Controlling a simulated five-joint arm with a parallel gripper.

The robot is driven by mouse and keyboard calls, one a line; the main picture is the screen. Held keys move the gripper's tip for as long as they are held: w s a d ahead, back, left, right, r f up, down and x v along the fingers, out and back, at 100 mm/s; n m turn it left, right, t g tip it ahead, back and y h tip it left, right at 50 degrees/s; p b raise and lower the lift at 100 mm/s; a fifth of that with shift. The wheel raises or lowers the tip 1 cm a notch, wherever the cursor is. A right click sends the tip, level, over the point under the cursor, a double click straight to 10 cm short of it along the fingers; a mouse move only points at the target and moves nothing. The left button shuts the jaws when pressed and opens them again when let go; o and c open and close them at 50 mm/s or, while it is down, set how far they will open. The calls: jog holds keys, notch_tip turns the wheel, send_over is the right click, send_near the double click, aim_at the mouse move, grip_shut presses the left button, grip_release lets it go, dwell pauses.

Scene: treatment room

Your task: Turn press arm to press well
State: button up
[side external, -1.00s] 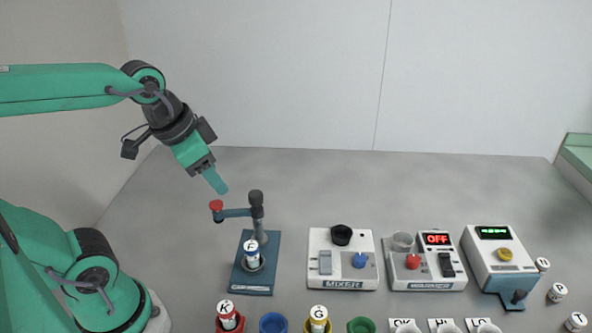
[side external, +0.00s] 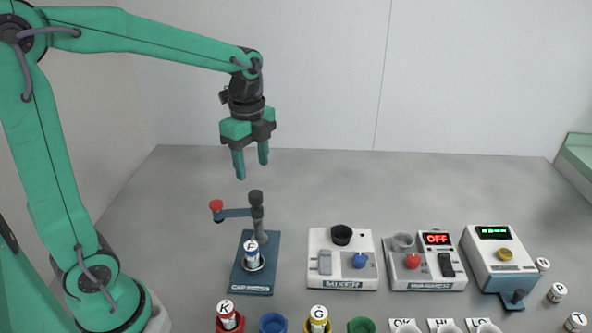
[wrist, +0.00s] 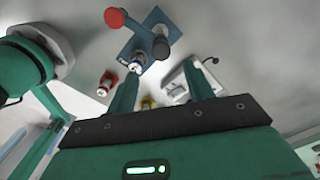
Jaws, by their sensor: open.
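The cap press stands at the left of the bench, with a blue base (side external: 240,283), an upright grey post (side external: 260,230) and a dark top. Its press arm (side external: 236,212) points left from the post, with a red knob (side external: 216,205) at its end, off to the side of the well. My gripper (side external: 251,170) is open and empty above the post, pointing down. In the wrist view, the red knob (wrist: 115,18) and the vial (wrist: 134,66) show beyond my fingers.
Right of the press stand a mixer (side external: 342,270), a warmer (side external: 428,272) reading OFF, and a device with a green display (side external: 494,250). Vials K (side external: 227,312) and G (side external: 318,315) and coloured holders line the front. The bench behind is clear.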

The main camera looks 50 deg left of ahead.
aim_at(255, 193)
jog(key=shift+w+f, duration=0.1)
jog(key=shift+w, duration=0.05)
jog(key=shift+f, duration=0.1)
jog(key=shift+f, duration=3.8)
grip_shut()
